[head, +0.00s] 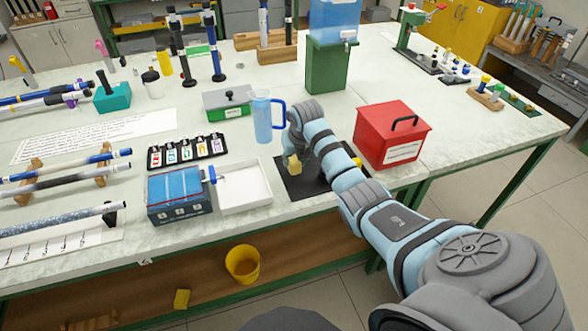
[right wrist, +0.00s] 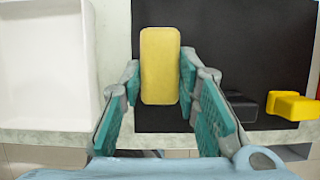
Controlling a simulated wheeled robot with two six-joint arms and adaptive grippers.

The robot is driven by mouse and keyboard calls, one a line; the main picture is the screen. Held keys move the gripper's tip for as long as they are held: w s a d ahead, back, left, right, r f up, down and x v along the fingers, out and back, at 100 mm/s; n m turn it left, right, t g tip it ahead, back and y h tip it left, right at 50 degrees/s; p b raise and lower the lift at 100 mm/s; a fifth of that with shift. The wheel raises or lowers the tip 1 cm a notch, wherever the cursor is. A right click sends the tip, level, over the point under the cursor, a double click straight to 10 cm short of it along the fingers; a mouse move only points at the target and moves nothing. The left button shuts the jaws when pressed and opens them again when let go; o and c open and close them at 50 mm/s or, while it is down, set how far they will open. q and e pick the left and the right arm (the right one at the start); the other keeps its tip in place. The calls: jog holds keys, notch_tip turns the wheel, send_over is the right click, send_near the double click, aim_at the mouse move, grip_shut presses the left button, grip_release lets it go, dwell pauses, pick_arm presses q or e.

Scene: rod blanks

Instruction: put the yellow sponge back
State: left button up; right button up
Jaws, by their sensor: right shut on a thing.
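My right gripper (head: 298,160) is over the black mat (head: 286,184) on the bench. It is shut on the yellow sponge (head: 293,164). In the right wrist view the sponge (right wrist: 160,65) stands lengthwise between the two teal finger pads, near the left edge of the mat (right wrist: 225,40). I cannot tell whether the sponge touches the mat. My left gripper is not in view.
A white tray (head: 262,197) lies left of the mat, and a red box (head: 385,145) stands right of it. A blue jug (head: 262,118) stands behind. A yellow-and-black item (right wrist: 293,106) lies on the mat's right. A yellow bucket (head: 243,264) is below the bench.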

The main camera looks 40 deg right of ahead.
aim_at(297, 164)
jog(key=shift+s+f, duration=0.25)
jog(key=shift+f, duration=0.8)
jog(key=shift+s+f+b, duration=0.25)
jog(key=shift+f+b, duration=0.05)
jog(key=shift+w+f, duration=0.15)
jog(key=shift+f, duration=0.15)
jog(key=o, duration=1)
jog(key=shift+r, duration=0.1)
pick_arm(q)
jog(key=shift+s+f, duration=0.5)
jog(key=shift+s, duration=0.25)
pick_arm(e)
jog(key=shift+r, duration=0.1)
